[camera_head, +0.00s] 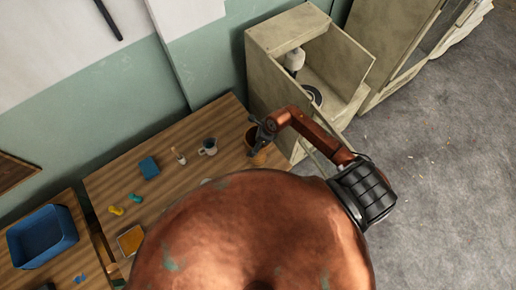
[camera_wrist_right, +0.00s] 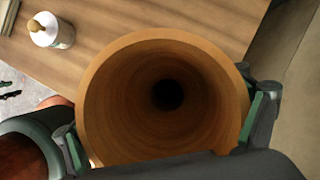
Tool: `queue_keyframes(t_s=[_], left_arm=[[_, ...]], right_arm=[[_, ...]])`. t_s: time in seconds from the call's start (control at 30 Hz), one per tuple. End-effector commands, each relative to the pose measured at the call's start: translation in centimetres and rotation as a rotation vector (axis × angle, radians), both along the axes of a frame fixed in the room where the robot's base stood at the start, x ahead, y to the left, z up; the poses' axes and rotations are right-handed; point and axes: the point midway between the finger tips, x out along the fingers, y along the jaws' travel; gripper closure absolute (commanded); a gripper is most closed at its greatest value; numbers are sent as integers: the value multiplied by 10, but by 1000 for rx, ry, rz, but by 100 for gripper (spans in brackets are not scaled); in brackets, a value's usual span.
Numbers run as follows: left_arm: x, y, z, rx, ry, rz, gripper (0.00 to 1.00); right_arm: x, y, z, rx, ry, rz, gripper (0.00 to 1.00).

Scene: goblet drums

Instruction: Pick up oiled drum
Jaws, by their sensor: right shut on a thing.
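The oiled drum (camera_wrist_right: 110,100) is a smooth orange-brown wooden goblet drum. In the right wrist view its wide round mouth faces the camera, with a dark hole deep inside. My right gripper (camera_wrist_right: 168,125) has one finger on each side of the drum's rim and is shut on it. In the head view the right gripper (camera_head: 262,136) is at the table's right end, with the small brown drum (camera_head: 251,139) partly hidden by it. I cannot tell whether the drum touches the table. My left gripper is not in view.
A blue bin (camera_head: 42,238) sits at left.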

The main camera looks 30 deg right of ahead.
Motion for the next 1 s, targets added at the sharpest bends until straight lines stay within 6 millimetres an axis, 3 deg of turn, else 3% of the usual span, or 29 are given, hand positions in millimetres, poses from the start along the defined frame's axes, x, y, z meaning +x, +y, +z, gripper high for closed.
queue_keyframes(t_s=[0.23, 0.63, 0.8, 1.0], left_arm=[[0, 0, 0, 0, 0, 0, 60], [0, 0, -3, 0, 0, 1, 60], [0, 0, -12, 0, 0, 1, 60], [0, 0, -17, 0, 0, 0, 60]], right_arm=[[-2, 0, -3, -1, 6, 0, 68], [-2, 0, 3, -2, 3, 1, 69], [1, -1, 27, -4, -3, 4, 69], [-36, -4, 70, -5, -2, 5, 69]])
